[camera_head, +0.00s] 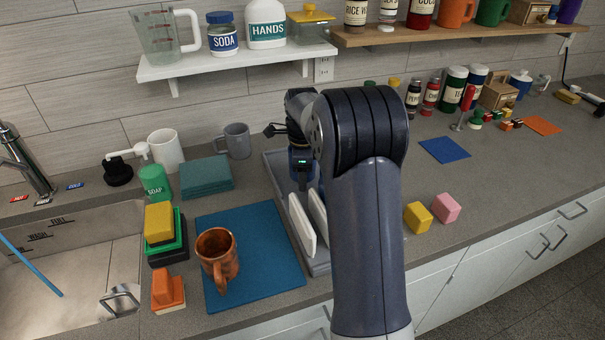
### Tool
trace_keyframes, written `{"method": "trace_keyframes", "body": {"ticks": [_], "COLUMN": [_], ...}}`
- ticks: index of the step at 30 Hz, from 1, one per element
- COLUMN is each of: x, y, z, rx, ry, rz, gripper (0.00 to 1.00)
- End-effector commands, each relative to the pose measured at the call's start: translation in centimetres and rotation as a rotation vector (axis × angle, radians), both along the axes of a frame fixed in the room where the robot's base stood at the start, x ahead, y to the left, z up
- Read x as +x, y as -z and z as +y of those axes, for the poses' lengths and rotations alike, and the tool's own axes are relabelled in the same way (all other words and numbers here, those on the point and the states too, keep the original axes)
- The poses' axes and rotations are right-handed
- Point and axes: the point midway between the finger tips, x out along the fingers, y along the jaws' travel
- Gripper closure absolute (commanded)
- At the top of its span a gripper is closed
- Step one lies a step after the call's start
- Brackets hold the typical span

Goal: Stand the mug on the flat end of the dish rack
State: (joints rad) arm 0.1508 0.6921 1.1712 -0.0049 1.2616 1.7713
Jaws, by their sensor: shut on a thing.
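My gripper (302,178) points down over the far end of the grey dish rack (272,172), partly behind my arm. It is shut on a dark blue thing (293,166), which may be a mug. Most of this thing is hidden, so I cannot tell whether it touches the rack. Two white plates (301,226) stand upright in the near part of the rack. My arm covers the rack's right side.
A copper mug (217,262) stands on a blue mat (262,250) left of the rack. A grey mug (237,141), a white mug (166,150) and folded teal cloths (206,177) are behind. Yellow (417,218) and pink (446,208) blocks lie right. Shelves (235,62) hang above.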

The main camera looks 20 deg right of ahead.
Motion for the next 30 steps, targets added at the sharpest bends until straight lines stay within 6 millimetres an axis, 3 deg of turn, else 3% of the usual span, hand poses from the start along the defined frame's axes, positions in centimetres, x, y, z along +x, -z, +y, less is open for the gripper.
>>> {"method": "trace_keyframes", "body": {"ticks": [9, 19, 30], "x": [0.0, 0.0, 0.0], "y": [0.1, -0.8, -8.2], "z": [0.0, 0.0, 0.0], "rx": [0.0, -0.001, 0.0], "ry": [0.0, 0.0, 0.0], "rz": [0.001, -0.002, -0.004], "gripper": [0.32, 0.32, 0.32]}}
